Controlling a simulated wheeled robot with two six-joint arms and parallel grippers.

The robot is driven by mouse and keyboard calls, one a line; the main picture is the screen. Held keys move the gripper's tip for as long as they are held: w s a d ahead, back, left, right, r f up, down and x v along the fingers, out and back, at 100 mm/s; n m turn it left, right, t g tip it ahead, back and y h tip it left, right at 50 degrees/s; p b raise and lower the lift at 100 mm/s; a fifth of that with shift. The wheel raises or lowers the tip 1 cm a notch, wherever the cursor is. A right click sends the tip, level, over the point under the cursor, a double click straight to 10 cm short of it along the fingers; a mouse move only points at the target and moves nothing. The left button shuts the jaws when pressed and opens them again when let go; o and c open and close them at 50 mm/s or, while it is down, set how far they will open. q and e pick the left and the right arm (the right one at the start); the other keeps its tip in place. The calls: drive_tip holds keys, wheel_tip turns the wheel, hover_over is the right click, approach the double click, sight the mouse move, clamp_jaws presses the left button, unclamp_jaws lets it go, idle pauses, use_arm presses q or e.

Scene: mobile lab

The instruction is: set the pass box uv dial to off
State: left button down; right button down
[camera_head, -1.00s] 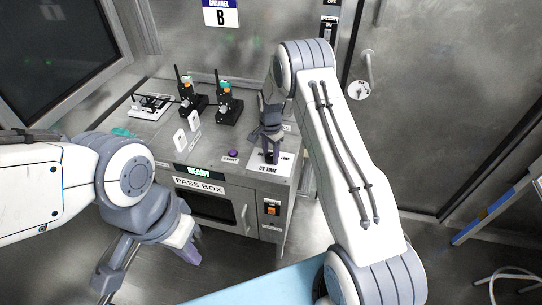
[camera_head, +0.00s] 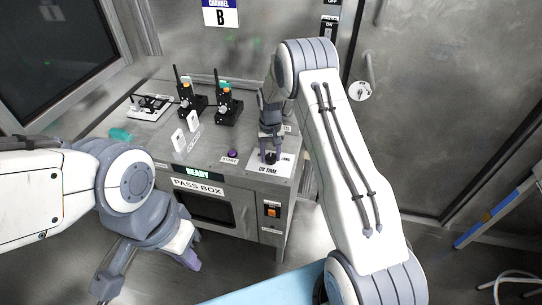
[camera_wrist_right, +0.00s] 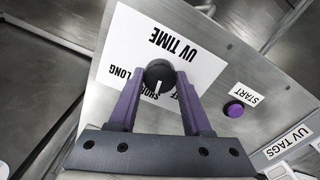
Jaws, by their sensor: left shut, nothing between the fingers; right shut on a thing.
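The UV dial is a round black knob (camera_wrist_right: 158,74) with a white pointer line, on a white UV TIME plate (camera_wrist_right: 185,55) on top of the pass box (camera_head: 228,176). My right gripper (camera_wrist_right: 157,88) is shut on the knob, one purple finger on each side. In the right wrist view the pointer faces down, between SHORT and the partly hidden OFF label. LONG is further left. In the head view the right gripper (camera_head: 270,158) stands over the plate from above. My left gripper (camera_head: 188,261) is shut and empty, in front of the box at lower left.
A purple START button (camera_head: 232,154) is left of the plate. White UV tags (camera_head: 186,133) and black radios (camera_head: 228,108) stand further back on the box top. An orange switch (camera_head: 272,211) is on the box front. A light blue surface (camera_head: 270,285) lies at the bottom.

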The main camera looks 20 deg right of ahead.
sight(271, 157)
drive_tip(key=n, duration=0.5)
drive_tip(key=shift+n, duration=0.3)
drive_tip(key=shift+n+b, duration=0.35)
drive_tip(key=shift+n, duration=1.75)
drive_tip(key=shift+c, duration=1.7)
unclamp_jaws()
wheel_tip(271, 157, up, 11)
drive_tip(key=b, duration=0.1)
drive_tip(key=shift+f, duration=0.2)
